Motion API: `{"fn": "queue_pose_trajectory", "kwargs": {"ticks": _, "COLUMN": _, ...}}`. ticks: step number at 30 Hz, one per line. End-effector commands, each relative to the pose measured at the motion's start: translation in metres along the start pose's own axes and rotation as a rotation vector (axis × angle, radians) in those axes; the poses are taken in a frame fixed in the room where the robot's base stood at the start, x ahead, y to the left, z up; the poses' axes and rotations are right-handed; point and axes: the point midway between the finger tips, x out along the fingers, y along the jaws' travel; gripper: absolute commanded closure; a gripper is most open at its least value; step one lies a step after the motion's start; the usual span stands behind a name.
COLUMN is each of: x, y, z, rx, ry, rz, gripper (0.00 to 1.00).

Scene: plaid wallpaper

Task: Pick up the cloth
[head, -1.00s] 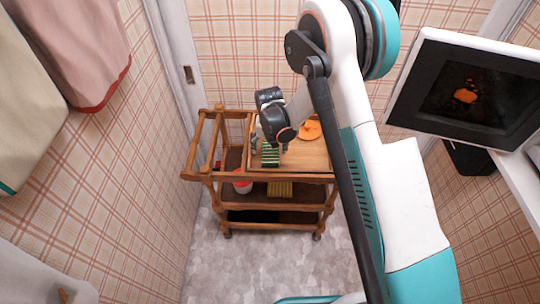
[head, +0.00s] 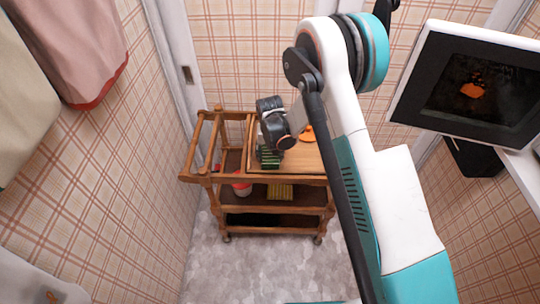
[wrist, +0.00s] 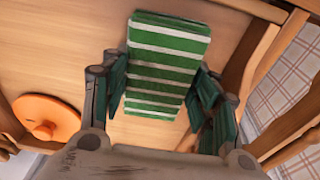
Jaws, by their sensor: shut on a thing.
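The cloth (head: 268,160) is green with white stripes and sits over the wooden top of a trolley. In the wrist view the cloth (wrist: 165,62) looks like a flat, folded rectangle. My gripper (head: 271,148) is above the trolley, right at the cloth. In the wrist view my gripper (wrist: 158,92) has its dark green fingers on both sides of the cloth and is shut on it. The near end of the cloth lies between the fingers. I cannot tell whether the cloth is clear of the wood.
The wooden trolley (head: 308,160) has rails around its top. A round orange thing (wrist: 45,117) lies beside the cloth. A red and white container (head: 242,188) and a yellow striped thing (head: 280,191) sit on a lower shelf. A framed screen (head: 465,85) stands at the right.

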Motion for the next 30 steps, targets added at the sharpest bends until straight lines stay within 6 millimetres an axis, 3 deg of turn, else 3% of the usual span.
{"fn": "queue_pose_trajectory", "kwargs": {"ticks": 8, "x": -0.004, "y": 0.0, "z": -0.001, "rx": 0.0, "ry": 0.0, "rz": 0.0, "gripper": 0.68}}
{"fn": "queue_pose_trajectory", "kwargs": {"ticks": 14, "x": -0.026, "y": 0.0, "z": -0.003, "rx": 0.0, "ry": 0.0, "rz": 0.0, "gripper": 0.68}}
{"fn": "queue_pose_trajectory", "kwargs": {"ticks": 30, "x": -0.161, "y": 0.0, "z": -0.019, "rx": 0.0, "ry": 0.0, "rz": 0.0, "gripper": 0.69}}
